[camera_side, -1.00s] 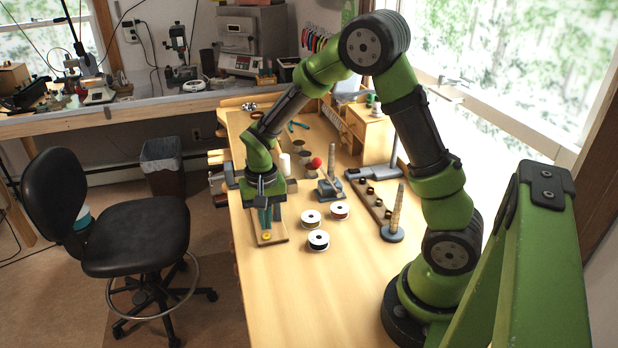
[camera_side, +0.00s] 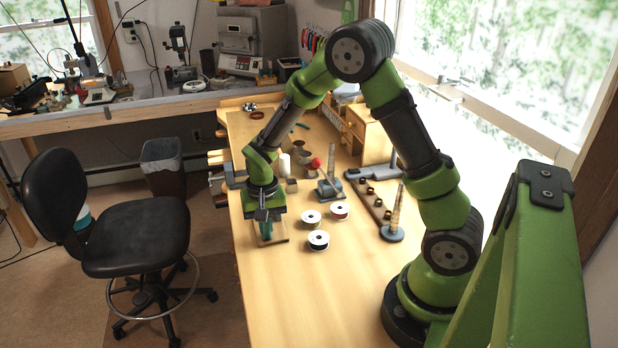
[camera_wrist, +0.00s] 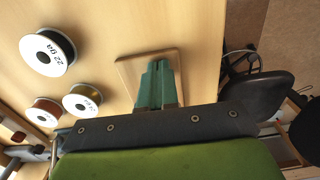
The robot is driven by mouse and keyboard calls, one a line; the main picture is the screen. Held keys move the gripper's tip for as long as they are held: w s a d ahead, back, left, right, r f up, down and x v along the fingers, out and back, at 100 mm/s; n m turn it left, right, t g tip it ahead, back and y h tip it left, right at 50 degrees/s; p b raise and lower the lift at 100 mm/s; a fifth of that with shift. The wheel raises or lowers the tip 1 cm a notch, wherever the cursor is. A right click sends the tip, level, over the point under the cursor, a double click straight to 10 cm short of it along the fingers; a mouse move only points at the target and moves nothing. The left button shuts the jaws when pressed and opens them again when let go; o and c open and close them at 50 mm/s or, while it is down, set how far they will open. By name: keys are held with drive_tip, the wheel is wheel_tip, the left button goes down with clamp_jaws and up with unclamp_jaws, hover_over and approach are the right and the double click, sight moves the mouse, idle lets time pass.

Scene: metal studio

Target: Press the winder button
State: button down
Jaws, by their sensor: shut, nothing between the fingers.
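The winder is a small wooden board (camera_side: 284,238) on the near left part of the bench; it also shows in the wrist view (camera_wrist: 128,70). My gripper (camera_side: 266,235) is directly over this board, its green fingers pointing down and closed together with nothing between them. In the wrist view the fingertips (camera_wrist: 158,66) cover the middle of the board. The winder's button is hidden behind my fingers in both views. I cannot tell whether the fingertips touch it.
Wire spools stand right of the board, the nearest being a black one (camera_side: 318,240). The front of the bench (camera_side: 300,300) is clear. A black chair (camera_side: 135,235) stands left.

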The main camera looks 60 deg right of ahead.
drive_tip(key=shift+s+a+f, duration=0.1)
drive_tip(key=shift+s+f, duration=0.05)
drive_tip(key=shift+f, duration=0.35)
wheel_tip(320, 180, up, 15)
